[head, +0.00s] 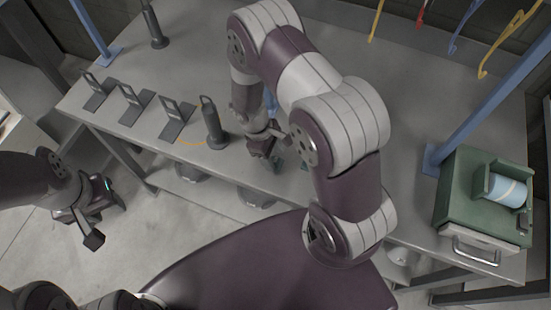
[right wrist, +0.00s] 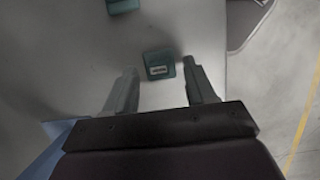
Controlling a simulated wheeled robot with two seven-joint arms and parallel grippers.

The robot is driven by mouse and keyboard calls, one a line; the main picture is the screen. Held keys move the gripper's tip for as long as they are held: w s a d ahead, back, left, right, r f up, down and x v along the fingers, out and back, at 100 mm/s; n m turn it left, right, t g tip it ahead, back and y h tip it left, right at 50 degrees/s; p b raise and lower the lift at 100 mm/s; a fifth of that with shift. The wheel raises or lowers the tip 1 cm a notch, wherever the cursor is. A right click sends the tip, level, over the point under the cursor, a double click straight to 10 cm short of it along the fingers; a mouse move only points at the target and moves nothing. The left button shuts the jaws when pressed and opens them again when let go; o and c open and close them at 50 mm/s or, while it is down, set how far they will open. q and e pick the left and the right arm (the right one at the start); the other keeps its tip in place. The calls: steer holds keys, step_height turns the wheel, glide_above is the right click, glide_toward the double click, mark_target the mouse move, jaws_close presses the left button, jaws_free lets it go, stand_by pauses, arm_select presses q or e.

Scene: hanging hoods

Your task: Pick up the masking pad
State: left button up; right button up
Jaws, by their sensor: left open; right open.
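A second teal pad (right wrist: 122,5) is cut off at the top edge. In the head view my right gripper (head: 268,143) is low over the front of the bench, beside a small teal piece (head: 279,163); my arm hides part of this area. My left gripper (head: 108,214) is open and empty, off the bench at left.
Several grey stands (head: 130,104) line the bench's left side, near a dark upright cylinder (head: 213,124). A green box with a blue roll (head: 507,190) stands at right. Blue posts (head: 475,100) and coloured hooks (head: 502,44) are behind.

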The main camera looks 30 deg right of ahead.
steer(key=shift+s+f, duration=0.15)
steer(key=shift+f, duration=0.3)
steer(key=shift+d+f, duration=0.15)
steer(key=shift+f, duration=0.15)
steer(key=shift+d, duration=0.1)
steer(key=c, duration=0.6)
steer(key=shift+r, duration=0.1)
steer(key=shift+c, duration=1.1)
